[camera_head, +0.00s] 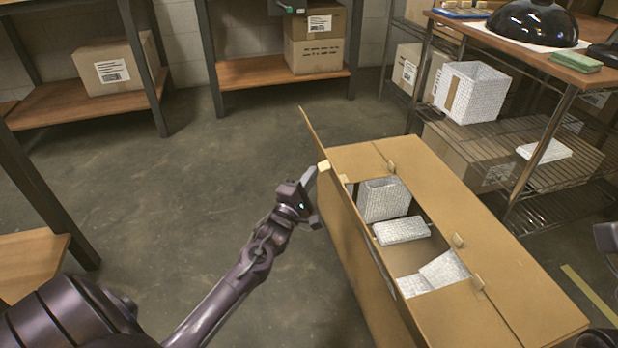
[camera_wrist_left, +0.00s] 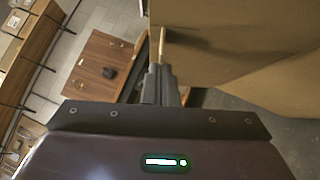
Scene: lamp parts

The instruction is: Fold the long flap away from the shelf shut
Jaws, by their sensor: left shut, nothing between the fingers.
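A large open cardboard box (camera_head: 470,285) stands on the floor at centre right in the head view. Its long flap on the left side (camera_head: 345,215), away from the shelf, stands up, seen nearly edge-on. The shelf-side long flap (camera_head: 500,260) lies folded inward. In the box are a white wrapped block (camera_head: 383,200), a flat wrapped piece (camera_head: 402,230) and more wrapped pieces (camera_head: 440,272). My left gripper (camera_head: 311,180) is shut and empty, on the outer side of the left flap near its far end. In the left wrist view its fingers (camera_wrist_left: 160,82) are beside cardboard (camera_wrist_left: 235,40); contact is unclear.
A wire shelf (camera_head: 500,160) with a wrapped box (camera_head: 470,92) and a black dome (camera_head: 532,24) stands right of the box. Racks with cartons (camera_head: 316,45) line the back. The floor (camera_head: 190,190) left of the box is clear. Part of my right arm shows at the right edge.

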